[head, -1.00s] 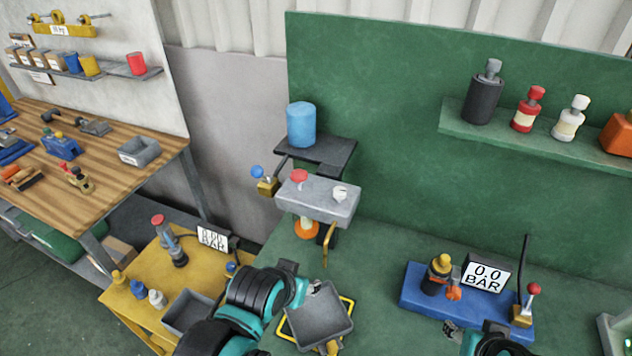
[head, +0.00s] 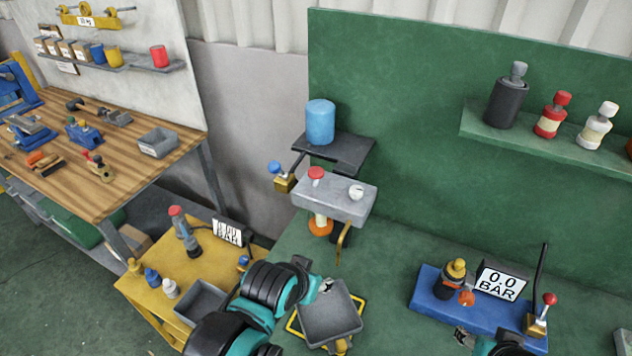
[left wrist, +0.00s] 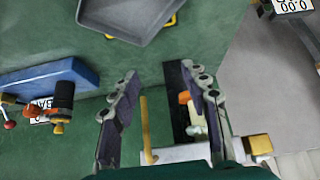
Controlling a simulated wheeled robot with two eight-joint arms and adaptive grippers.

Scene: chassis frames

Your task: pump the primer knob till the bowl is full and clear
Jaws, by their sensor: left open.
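A grey filter head (head: 335,204) is mounted at the left edge of the green board, with a red knob (head: 316,173) and a white knob (head: 356,191) on top. I cannot tell which is the primer knob. A bowl (head: 320,227), orange at its bottom, hangs under the head. A brass pipe (head: 341,243) hangs beside it. My left gripper (head: 322,285) is open and empty, below the head and near the grey tray. In the left wrist view the pipe (left wrist: 146,128) and bowl (left wrist: 187,98) show beyond its spread fingers. My right gripper (head: 463,337) is partly cut off at the bottom.
The grey tray (head: 345,310) sits on the green bench beside my left gripper. A blue block (head: 425,296) with a 0.0 BAR display (head: 501,283) stands at right. A yellow cart (head: 150,300) stands at left. A blue canister (head: 320,122) stands on a dark shelf above the filter head.

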